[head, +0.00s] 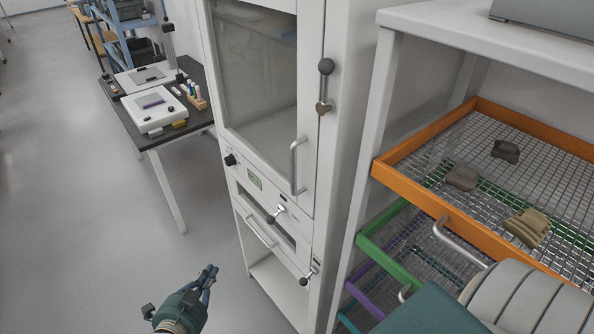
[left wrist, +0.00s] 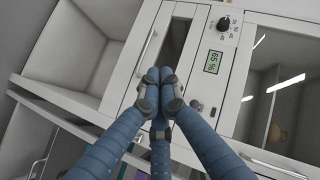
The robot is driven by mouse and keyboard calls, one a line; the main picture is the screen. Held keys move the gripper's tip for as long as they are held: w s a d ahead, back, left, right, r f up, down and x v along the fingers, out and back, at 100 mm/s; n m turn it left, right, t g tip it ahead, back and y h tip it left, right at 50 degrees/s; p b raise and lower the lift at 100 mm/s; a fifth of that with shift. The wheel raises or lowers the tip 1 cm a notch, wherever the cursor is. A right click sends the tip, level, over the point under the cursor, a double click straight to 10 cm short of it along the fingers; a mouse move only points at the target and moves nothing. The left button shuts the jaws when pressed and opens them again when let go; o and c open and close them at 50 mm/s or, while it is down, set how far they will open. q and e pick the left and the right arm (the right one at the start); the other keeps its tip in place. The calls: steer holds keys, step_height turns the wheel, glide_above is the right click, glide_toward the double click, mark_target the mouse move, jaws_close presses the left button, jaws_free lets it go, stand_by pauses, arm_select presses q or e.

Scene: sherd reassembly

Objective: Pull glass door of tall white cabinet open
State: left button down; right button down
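The tall white cabinet (head: 345,120) stands in the middle of the head view. Its glass door (head: 262,80) looks closed and has an upright bar handle (head: 298,165) at its lower right. The glass door (left wrist: 290,95) also shows at the right of the left wrist view, partly cut off. My left gripper (head: 210,272) is low in front of the cabinet, below and left of the handle, apart from it. In the left wrist view its fingers (left wrist: 160,88) are together, with nothing seen between them. My right gripper is out of view.
A latch lever (head: 326,67) sits on the cabinet's right side. A knob (head: 231,160), a display (head: 254,178) and a lower door handle (head: 259,231) are below the glass. A rack with an orange tray (head: 450,220) stands at right, a dark table (head: 150,140) at left. Open floor (head: 90,240) lies left.

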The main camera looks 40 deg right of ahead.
arm_select(q)
steer(key=s+d+r+m+h, duration=0.2)
steer(key=d+r+m, duration=0.15)
steer(key=r, duration=0.55)
steer(key=s+d+r+m+h, duration=0.25)
steer(key=d+r, duration=0.25)
steer(key=r, duration=0.3)
steer(key=m+g+h+p, duration=0.1)
steer(key=m+g+h, duration=0.2)
steer(key=m, duration=0.3)
glide_toward(309, 166)
steer(key=p+x, duration=0.1)
steer(key=x, duration=0.1)
steer(key=p+x, duration=0.2)
steer(key=shift+s+d+r, duration=0.1)
steer(key=shift+d+r, duration=0.05)
steer(key=shift+r, duration=0.1)
steer(key=shift+w+d+f+p, duration=0.1)
steer(key=shift+w+d+p, duration=0.25)
steer(key=shift+d, duration=0.3)
steer(key=shift+a+f, duration=0.1)
steer(key=shift+a, duration=0.05)
